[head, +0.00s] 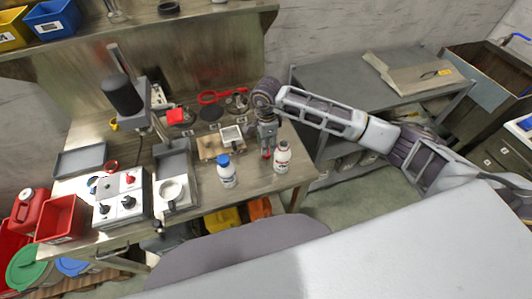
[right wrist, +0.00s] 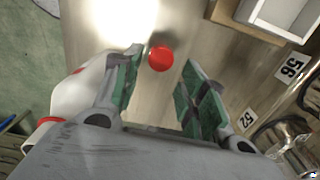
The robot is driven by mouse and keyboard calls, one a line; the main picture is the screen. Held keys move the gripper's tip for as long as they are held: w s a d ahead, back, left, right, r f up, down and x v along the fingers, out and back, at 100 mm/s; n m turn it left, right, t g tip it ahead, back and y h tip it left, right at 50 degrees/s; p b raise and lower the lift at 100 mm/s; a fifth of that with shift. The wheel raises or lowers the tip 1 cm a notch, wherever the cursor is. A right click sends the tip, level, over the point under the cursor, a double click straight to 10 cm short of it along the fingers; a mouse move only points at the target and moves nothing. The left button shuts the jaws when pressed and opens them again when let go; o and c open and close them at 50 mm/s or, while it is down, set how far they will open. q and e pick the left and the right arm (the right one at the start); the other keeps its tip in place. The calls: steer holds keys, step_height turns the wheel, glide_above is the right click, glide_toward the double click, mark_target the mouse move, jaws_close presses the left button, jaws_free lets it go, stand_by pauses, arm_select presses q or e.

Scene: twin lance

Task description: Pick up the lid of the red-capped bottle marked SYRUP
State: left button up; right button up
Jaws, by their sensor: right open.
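The white bottle (head: 281,160) with a dark reddish top stands upright near the table's right front edge; its label is too small to read. In the right wrist view the white bottle (right wrist: 72,97) shows at the left, partly hidden by my gripper. A small round red lid (right wrist: 160,58) appears on the table beyond and between my fingertips, apart from them. In the head view this red piece (head: 267,155) shows just below my right gripper (head: 267,143). My right gripper (right wrist: 160,77) is open and empty, pointing down left of the bottle. My left gripper is out of view.
A blue-capped white bottle (head: 227,172) stands to the left. A wooden box (head: 209,147) with a white piece lies behind, and it also shows at the right wrist view's top (right wrist: 228,14). A white block with knobs (head: 120,205) stands further left. Bare table lies around the lid.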

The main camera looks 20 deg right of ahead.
steer(key=shift+f+p, duration=0.65)
steer(key=shift+f, duration=1.95)
steer(key=c, duration=0.5)
steer(key=shift+r, duration=0.1)
step_height(320, 180, up, 18)
steer(key=b, duration=0.3)
